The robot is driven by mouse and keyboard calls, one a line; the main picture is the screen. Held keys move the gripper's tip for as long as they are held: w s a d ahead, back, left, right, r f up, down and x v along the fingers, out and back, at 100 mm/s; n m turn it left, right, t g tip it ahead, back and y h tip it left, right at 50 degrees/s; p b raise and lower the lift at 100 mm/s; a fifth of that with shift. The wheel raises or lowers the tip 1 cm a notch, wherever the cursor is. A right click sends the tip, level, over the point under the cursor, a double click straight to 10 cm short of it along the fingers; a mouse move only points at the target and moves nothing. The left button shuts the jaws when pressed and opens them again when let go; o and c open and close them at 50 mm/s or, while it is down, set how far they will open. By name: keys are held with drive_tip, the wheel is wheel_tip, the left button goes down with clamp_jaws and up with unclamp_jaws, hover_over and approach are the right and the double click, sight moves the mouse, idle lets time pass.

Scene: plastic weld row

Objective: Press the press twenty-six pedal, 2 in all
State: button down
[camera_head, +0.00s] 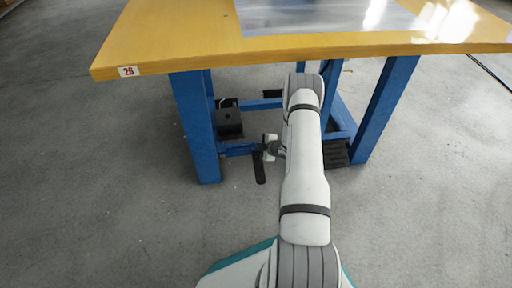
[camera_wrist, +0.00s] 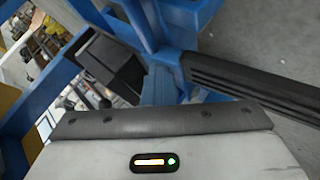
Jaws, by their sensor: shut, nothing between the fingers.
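The yellow-topped press table (camera_head: 160,42) carries a "26" label (camera_head: 128,71) at its front left corner. A narrow black pedal-like bar (camera_head: 259,168) sticks out from the low blue crossbar, over the floor. A ribbed black bar, which looks like the same pedal, shows close at the right of the wrist view (camera_wrist: 262,88). My gripper (camera_head: 268,149) is low under the table front, at the bar's upper end, shut and empty. I cannot tell whether it touches the bar. Its fingertips are hidden in the wrist view.
A black box (camera_head: 229,120) sits by the left blue leg (camera_head: 196,130). Another dark ribbed piece (camera_head: 335,153) lies by the right leg (camera_head: 384,112), partly behind my arm. A shiny sheet (camera_head: 330,16) covers part of the tabletop. The grey floor in front is clear.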

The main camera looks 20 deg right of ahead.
drive_tip(key=shift+s+a+r+p, duration=0.15)
drive_tip(key=shift+s+p, duration=0.1)
drive_tip(key=shift+s, duration=0.2)
drive_tip(key=shift+s+a+r+p, duration=0.15)
drive_tip(key=shift+s+p, duration=0.05)
drive_tip(key=shift+s, duration=0.2)
drive_tip(key=shift+r, duration=0.15)
drive_tip(key=shift+w+r, duration=0.1)
drive_tip(key=shift+r, duration=0.1)
drive_tip(key=shift+r+p, duration=0.3)
drive_tip(key=shift+s+r+p, duration=0.2)
drive_tip(key=shift+r+p, duration=0.5)
drive_tip(key=shift+r, duration=0.4)
drive_tip(key=shift+s+r+p, duration=0.2)
drive_tip(key=shift+r+p, duration=0.5)
drive_tip(key=shift+r, duration=0.35)
